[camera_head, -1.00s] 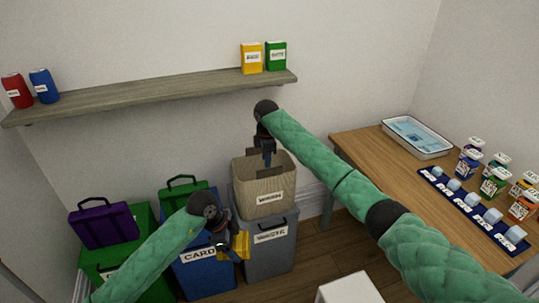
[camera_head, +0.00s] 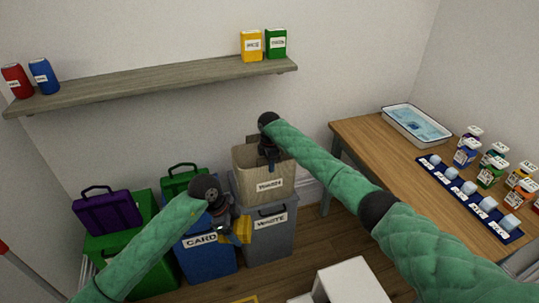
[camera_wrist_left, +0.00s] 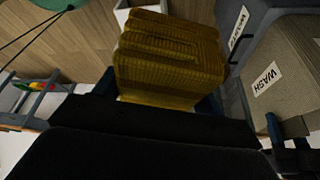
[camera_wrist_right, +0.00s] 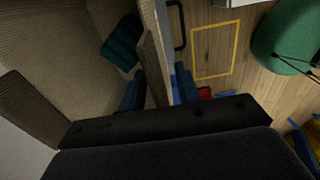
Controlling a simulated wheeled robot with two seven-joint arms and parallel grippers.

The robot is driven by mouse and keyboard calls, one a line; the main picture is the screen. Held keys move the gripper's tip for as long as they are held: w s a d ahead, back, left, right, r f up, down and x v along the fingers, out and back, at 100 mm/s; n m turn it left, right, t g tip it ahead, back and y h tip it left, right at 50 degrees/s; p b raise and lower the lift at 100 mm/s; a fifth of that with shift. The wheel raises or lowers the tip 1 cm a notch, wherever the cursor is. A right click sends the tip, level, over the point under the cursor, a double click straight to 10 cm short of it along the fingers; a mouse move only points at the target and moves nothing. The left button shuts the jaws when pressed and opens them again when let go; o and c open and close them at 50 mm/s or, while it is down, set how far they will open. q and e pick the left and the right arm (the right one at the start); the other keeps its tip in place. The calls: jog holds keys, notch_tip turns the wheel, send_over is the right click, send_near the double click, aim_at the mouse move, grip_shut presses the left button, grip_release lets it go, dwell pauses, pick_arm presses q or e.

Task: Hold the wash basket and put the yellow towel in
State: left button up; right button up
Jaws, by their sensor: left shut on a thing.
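The beige wash basket (camera_head: 263,185) stands upright on the grey waste bin (camera_head: 268,235). The yellow towel (camera_head: 240,229) is folded in my left gripper (camera_head: 229,228), which is shut on it in front of the bins, below and left of the basket. The towel fills the middle of the left wrist view (camera_wrist_left: 170,55), with the basket (camera_wrist_left: 285,75) at right. My right gripper (camera_head: 270,163) is at the basket's rim. In the right wrist view its open fingers (camera_wrist_right: 160,90) stand either side of a basket wall (camera_wrist_right: 153,50). A teal cloth (camera_wrist_right: 122,42) lies inside the basket.
A blue card bin (camera_head: 205,262) and a green bin (camera_head: 150,275) stand left of the waste bin. A purple case (camera_head: 107,213) sits on the green bin. A wooden table (camera_head: 375,150) with a tray (camera_head: 416,125) is at right. A white box (camera_head: 350,283) is at front.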

pick_arm(q)
jog(key=shift+r, duration=0.15)
pick_arm(e)
jog(key=shift+f, duration=0.8)
grip_shut()
dwell(0.3)
grip_release()
jog(key=shift+r, duration=0.15)
